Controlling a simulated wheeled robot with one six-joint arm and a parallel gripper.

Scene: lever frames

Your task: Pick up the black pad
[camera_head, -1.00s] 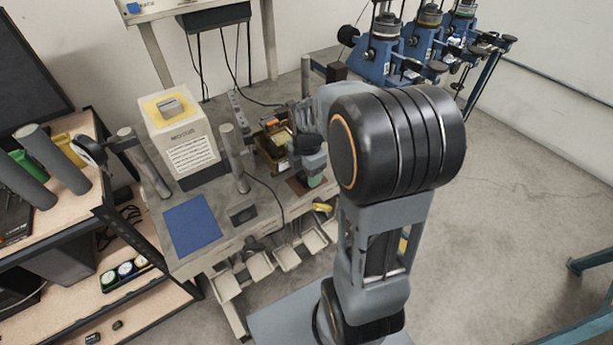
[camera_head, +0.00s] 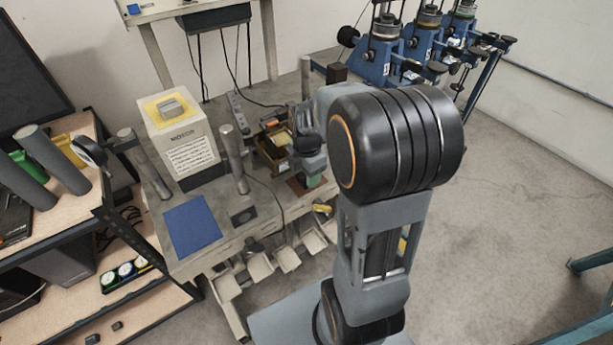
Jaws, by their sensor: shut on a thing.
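My gripper (camera_head: 312,166) is at the back right of the grey bench, low over a small brown mat, partly hidden behind my arm. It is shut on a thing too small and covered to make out. A small dark square pad (camera_head: 243,214) lies on the bench, left of the gripper and right of the blue mat. I cannot tell whether it is the black pad or whether another is in the jaws.
A blue mat (camera_head: 192,224) lies on the grey bench. A white box (camera_head: 182,140) with a yellow top, a grey post (camera_head: 234,160) and a brown bin (camera_head: 272,152) stand left of my gripper. Pale bins (camera_head: 286,258) hang below the front edge. Open floor lies right.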

